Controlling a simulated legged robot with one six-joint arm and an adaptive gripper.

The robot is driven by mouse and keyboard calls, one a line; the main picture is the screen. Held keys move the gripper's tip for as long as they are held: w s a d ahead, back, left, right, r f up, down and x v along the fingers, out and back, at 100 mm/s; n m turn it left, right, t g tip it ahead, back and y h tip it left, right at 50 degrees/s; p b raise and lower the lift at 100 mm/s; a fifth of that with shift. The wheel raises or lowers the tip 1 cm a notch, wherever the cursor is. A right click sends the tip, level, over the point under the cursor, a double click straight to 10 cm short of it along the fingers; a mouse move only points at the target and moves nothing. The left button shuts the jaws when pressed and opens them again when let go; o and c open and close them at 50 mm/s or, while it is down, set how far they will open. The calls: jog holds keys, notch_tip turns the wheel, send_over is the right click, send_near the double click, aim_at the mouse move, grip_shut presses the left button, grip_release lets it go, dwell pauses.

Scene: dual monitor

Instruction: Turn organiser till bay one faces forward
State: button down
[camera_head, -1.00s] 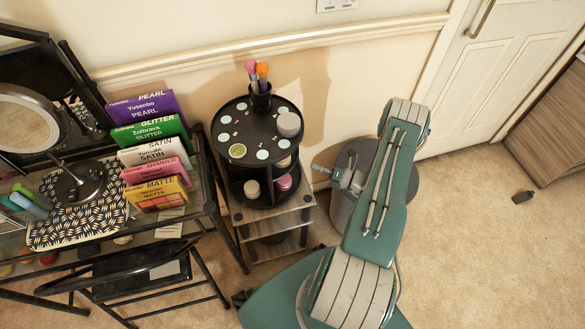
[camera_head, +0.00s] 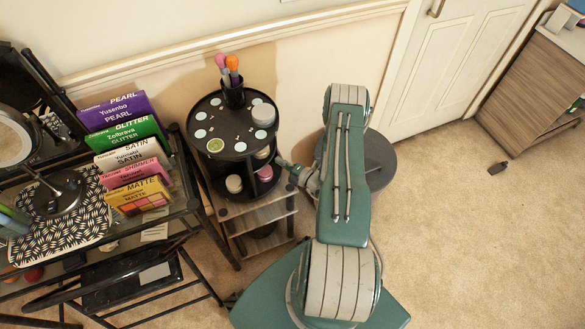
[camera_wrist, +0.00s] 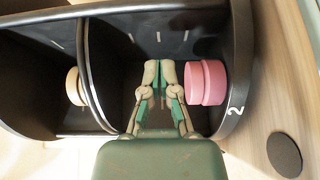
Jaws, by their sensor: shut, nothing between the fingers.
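The organiser (camera_head: 232,140) is a round black carousel with dots on its top and open bays below. In the wrist view, a black divider (camera_wrist: 92,70) splits two bays, and a white "2" shows on the organiser's rim (camera_wrist: 228,125) at the right. My gripper (camera_wrist: 160,66) is shut and empty, with its fingers over the right bay, between the divider and a pink jar (camera_wrist: 205,82). The right finger is close beside the jar; I cannot tell if they touch. In the head view my gripper (camera_head: 283,163) meets the organiser's right side. No "1" is readable.
A cup with brushes (camera_head: 233,97) stands on top. The organiser sits on a small wooden stand (camera_head: 262,214) against the wall. A table with palettes (camera_head: 125,145) is close on the left. Carpet to the right (camera_head: 450,220) is mostly clear.

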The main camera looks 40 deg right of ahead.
jog(key=w+d, duration=0.2)
jog(key=w, duration=0.1)
jog(key=shift+w+d, duration=0.1)
jog(key=shift+w, duration=0.2)
jog(key=shift+w, duration=0.1)
jog(key=shift+w+d+n+y, duration=0.2)
jog(key=shift+n+y, duration=0.1)
jog(key=shift+y, duration=0.2)
jog(key=shift+w, duration=0.15)
